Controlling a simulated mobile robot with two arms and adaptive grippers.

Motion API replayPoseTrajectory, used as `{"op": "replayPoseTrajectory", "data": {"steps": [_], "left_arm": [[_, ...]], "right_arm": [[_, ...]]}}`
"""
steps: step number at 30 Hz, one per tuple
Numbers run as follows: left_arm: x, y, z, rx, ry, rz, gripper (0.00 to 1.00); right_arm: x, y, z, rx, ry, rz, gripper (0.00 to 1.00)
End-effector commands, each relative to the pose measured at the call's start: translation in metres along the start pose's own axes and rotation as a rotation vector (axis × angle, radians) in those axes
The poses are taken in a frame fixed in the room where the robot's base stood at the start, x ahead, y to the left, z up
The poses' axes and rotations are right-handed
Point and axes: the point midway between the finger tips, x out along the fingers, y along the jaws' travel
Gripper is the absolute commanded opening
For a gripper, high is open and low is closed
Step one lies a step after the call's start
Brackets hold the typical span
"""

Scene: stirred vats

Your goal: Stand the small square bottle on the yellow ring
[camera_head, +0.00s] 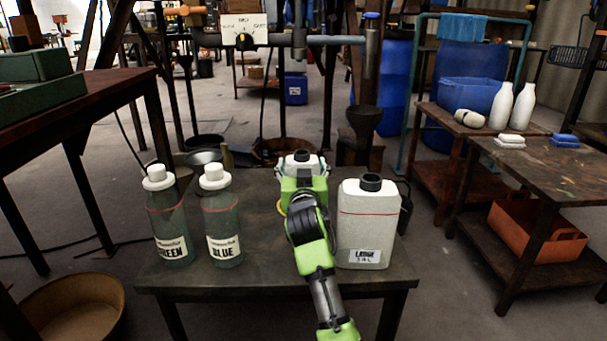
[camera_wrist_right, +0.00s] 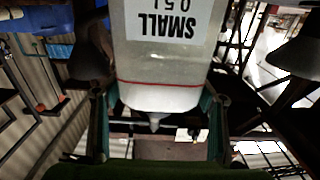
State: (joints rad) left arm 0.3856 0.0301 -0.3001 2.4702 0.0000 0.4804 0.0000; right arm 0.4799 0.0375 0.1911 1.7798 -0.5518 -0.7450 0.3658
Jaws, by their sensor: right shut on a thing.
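The small square bottle (camera_head: 300,158) is whitish with a dark cap, and stands out beyond my right gripper on the middle table in the head view. In the right wrist view the bottle (camera_wrist_right: 165,60) appears upside down, with a "SMALL 0.5 L" label and a red line. My right gripper (camera_head: 302,172) is shut on it, with a finger on each side; the fingers (camera_wrist_right: 160,112) also show in the wrist view. A thin yellow arc (camera_head: 281,207), likely the yellow ring, shows left of my gripper; the rest is hidden. I cannot tell whether the bottle touches anything below. My left gripper is not in view.
A large white bottle (camera_head: 369,222) labelled LARGE stands close to the right of my right arm. Bottles labelled GREEN (camera_head: 168,218) and BLUE (camera_head: 221,222) stand at the left of the table (camera_head: 270,262). Bare tabletop lies between the BLUE bottle and my arm.

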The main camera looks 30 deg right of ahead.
Motion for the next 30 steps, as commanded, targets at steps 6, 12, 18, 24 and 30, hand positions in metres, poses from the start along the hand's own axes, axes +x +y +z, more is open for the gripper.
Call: {"op": "replayPoseTrajectory", "data": {"steps": [6,12,18,24,30], "left_arm": [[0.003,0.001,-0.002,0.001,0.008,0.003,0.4],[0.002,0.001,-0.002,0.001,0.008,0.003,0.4],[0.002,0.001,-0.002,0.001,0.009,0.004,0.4],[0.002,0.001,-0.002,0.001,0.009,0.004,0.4],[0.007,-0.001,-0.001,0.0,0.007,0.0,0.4]], "right_arm": [[-0.001,-0.001,0.001,0.0,0.001,0.001,0.42],[-0.001,-0.001,0.003,0.0,0.0,0.001,0.42],[-0.001,-0.001,0.004,0.0,-0.001,0.001,0.81],[-0.001,-0.001,0.004,0.0,-0.001,0.001,0.81],[-0.013,-0.001,0.001,0.0,-0.003,0.0,0.81]]}}
